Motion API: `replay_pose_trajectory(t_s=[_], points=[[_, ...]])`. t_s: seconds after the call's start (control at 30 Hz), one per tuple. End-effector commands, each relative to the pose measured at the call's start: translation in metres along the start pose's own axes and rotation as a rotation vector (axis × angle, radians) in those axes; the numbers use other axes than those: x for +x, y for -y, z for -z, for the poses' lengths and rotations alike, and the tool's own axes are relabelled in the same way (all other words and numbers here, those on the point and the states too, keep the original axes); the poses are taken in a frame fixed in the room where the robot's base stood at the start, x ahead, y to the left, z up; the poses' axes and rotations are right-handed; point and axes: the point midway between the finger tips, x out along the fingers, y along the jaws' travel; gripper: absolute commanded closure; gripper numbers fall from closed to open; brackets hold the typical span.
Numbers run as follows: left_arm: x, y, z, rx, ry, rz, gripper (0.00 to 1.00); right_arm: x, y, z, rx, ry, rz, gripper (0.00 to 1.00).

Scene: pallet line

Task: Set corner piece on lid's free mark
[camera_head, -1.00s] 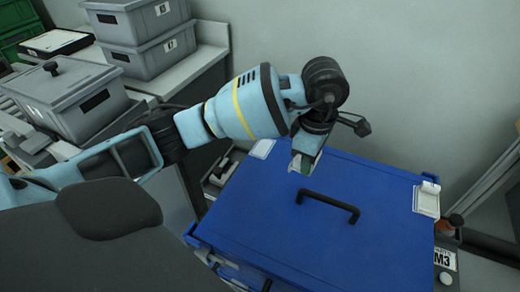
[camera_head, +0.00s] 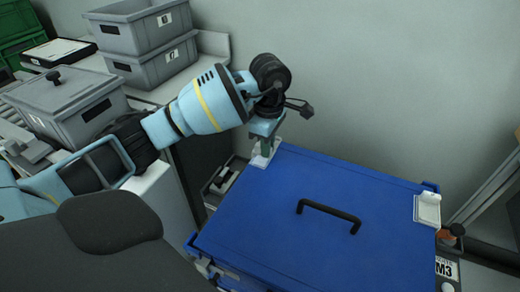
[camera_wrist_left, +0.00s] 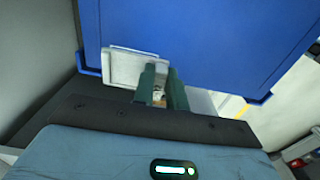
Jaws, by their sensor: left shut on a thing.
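The blue lid (camera_head: 290,225) has a black handle (camera_head: 330,212) in its middle. My left gripper (camera_head: 264,147) is at the lid's far left corner, pointing down. It is shut on a white corner piece (camera_wrist_left: 122,68), which shows in the left wrist view between and beside the green fingers (camera_wrist_left: 162,88). The piece is at the lid's edge; whether it touches the lid I cannot tell. The pale mark at that corner is mostly hidden by the gripper and piece. Another white corner piece (camera_head: 427,209) sits on the lid's right corner. My right gripper is not in view.
A wall (camera_head: 380,80) rises behind the lid. An orange and black item (camera_head: 450,234) and an M3 label (camera_head: 446,268) are at the right. The lid's middle is clear apart from the handle.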

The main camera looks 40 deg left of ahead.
Motion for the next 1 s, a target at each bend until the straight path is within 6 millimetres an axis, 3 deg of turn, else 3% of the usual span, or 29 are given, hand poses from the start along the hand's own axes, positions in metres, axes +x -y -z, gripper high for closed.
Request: replay_pose_trajectory(t_s=[0.5,0.7,1.0], points=[[0.003,-0.011,0.029,-0.003,0.0,0.0,1.0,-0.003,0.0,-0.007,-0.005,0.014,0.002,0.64],[0.034,-0.01,0.026,0.001,0.0,0.003,1.0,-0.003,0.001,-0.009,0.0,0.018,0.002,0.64],[0.038,-0.011,0.026,0.001,0.0,-0.001,1.0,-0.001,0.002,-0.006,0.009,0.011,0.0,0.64]])
